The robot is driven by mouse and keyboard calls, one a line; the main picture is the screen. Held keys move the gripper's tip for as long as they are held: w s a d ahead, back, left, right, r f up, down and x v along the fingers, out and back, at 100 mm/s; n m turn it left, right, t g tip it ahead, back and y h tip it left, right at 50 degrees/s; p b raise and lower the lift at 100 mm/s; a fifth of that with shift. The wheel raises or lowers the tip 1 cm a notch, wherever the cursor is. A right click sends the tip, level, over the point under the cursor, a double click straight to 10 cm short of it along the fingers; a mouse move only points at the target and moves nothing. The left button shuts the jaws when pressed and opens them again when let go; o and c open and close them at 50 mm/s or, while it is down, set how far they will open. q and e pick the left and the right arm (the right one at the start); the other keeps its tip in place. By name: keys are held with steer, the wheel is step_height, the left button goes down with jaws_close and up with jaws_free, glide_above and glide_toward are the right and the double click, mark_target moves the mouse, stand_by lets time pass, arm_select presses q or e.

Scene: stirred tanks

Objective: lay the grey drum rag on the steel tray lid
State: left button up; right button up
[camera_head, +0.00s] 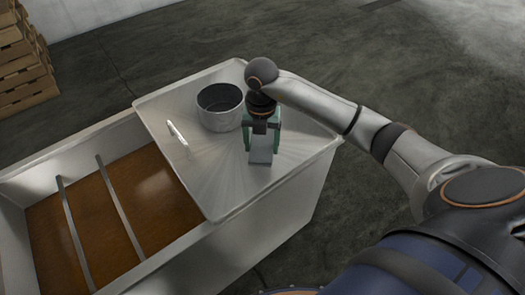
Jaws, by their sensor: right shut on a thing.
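The steel tray lid (215,165) covers the right part of the white tank, with its bright handle (177,132) on the left side. My right gripper (261,150) points down over the right part of the lid. Its green fingers are shut on a small light-grey piece, which looks like the grey drum rag (260,157). The rag hangs between and below the fingers; I cannot tell whether its lower end touches the lid. My left gripper is not in view.
A dark round pot (220,107) stands on the lid, left of my right gripper. The tank (170,258) is open at left, showing brown liquid and two bars across it. Wooden pallets (22,62) are stacked at the far left. The lid's front part is clear.

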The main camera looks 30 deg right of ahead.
mark_target(263, 139)
steer(key=f, duration=0.1)
steer(key=w+d+f, duration=0.1)
steer(key=shift+w+d+f, duration=0.25)
steer(key=shift+w+f, duration=0.05)
steer(key=shift+f, duration=0.1)
steer(key=shift+d+f+b, duration=0.1)
steer(key=shift+f+b, duration=0.2)
steer(key=shift+f, duration=1.25)
steer(key=shift+f, duration=0.15)
steer(key=o, duration=1.2)
step_height(263, 139, up, 12)
steer(key=shift+r+p, duration=0.15)
steer(key=shift+p, duration=0.4)
